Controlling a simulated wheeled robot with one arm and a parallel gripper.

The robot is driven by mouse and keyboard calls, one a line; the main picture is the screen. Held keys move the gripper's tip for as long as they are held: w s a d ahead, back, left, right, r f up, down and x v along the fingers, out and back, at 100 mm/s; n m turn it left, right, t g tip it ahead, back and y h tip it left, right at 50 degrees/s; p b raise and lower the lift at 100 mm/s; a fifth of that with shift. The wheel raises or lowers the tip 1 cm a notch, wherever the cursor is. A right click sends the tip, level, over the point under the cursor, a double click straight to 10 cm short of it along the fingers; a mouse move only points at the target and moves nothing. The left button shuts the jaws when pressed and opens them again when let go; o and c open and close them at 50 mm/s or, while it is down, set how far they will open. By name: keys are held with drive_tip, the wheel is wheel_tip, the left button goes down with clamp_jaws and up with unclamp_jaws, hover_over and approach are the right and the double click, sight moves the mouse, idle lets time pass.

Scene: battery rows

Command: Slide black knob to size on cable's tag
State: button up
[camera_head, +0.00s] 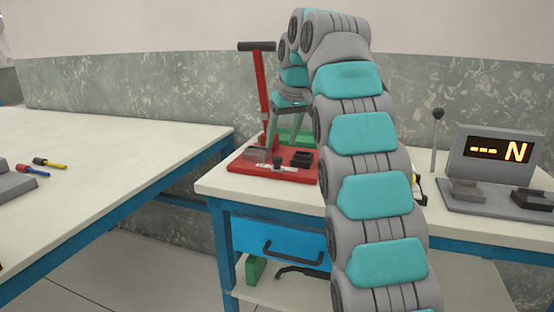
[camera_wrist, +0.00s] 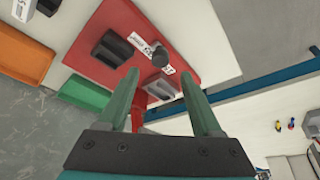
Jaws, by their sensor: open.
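The black knob (camera_head: 277,162) stands on the white marked strip (camera_head: 270,168) at the front of a red crimping tool's base (camera_head: 240,162). In the wrist view the knob (camera_wrist: 160,57) shows near the right end of the strip (camera_wrist: 139,43), between my gripper's fingertips. My gripper (camera_wrist: 158,72) is open and empty, its green fingers pointing towards the red base; I cannot tell its distance from the knob. A small yellow-and-black item (camera_head: 419,190) shows beside my arm; no readable cable tag shows.
The tool's red lever (camera_head: 262,85) stands upright with a black handle. A green bin (camera_head: 293,137) is behind the base; an orange bin (camera_wrist: 25,55) shows in the wrist view. A force display (camera_head: 495,149) stands right.

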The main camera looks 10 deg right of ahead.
sight(277, 157)
drive_tip(key=shift+x, duration=3.85)
drive_tip(key=shift+s, duration=0.1)
clamp_jaws()
